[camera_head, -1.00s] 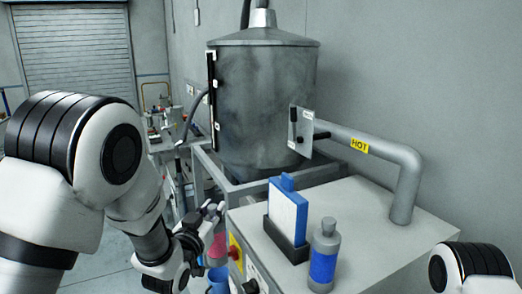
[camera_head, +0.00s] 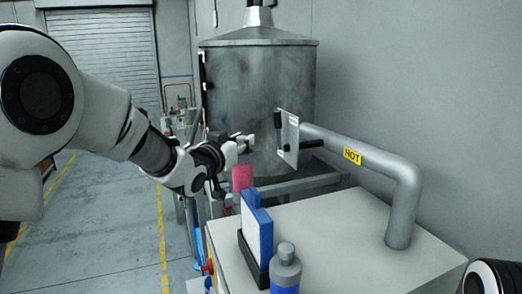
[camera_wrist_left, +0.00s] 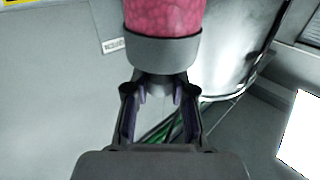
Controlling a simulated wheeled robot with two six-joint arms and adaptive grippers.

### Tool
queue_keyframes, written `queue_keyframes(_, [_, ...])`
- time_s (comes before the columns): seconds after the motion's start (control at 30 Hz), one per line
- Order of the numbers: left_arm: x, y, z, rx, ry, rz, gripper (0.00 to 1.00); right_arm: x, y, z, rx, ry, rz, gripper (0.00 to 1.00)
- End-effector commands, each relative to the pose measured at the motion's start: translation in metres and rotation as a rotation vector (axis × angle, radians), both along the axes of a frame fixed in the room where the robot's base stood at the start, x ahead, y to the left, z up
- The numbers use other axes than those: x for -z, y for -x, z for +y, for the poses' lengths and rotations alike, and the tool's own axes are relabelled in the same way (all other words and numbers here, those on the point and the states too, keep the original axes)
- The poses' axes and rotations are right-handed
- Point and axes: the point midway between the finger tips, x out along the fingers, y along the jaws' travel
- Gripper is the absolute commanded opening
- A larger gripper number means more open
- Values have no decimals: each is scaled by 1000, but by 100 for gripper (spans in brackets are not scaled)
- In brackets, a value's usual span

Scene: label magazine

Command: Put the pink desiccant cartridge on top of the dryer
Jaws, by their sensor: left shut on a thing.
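The pink desiccant cartridge (camera_head: 242,177) is in my left gripper (camera_head: 228,162), raised above the level of the white cabinet's top near its back left corner. I take this flat-topped cabinet (camera_head: 345,222) with the HOT pipe to be the dryer. In the left wrist view the cartridge shows as a clear body of pink beads (camera_wrist_left: 164,15) above a grey collar (camera_wrist_left: 163,49). My left gripper (camera_wrist_left: 162,88) is shut on its lower end there. My right gripper is out of view.
A black holder with blue and white panels (camera_head: 258,235) and a grey-capped blue bottle (camera_head: 286,268) stand on the cabinet's left front. The HOT pipe (camera_head: 406,200) rises at the right. A metal hopper (camera_head: 260,90) stands behind. The cabinet top's middle is bare.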

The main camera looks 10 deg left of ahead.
Motion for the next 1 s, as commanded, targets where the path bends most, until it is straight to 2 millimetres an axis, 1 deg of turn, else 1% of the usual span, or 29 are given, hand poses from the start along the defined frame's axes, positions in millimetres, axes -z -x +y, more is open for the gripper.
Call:
queue_keyframes(0.03, [10, 1, 1, -3, 2, 1, 0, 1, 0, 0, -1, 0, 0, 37])
queue_keyframes(0.1, [20, 2, 2, -8, 2, -1, 0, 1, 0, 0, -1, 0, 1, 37])
queue_keyframes(0.27, [31, 3, 3, -11, 1, -3, 0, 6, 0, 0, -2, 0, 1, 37])
queue_keyframes(0.37, [41, 3, 3, -11, 1, -3, 0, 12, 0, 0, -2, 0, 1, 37])
queue_keyframes(0.6, [74, 3, 3, -11, 0, -2, 0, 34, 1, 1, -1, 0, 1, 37])
queue_keyframes(0.7, [85, 3, 3, -11, 1, -3, 0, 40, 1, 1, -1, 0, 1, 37])
queue_keyframes(0.83, [92, 4, 4, -11, 1, -3, 0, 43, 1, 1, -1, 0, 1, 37])
queue_keyframes(1.0, [92, 4, 4, -11, 1, -4, 0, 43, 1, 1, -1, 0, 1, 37])
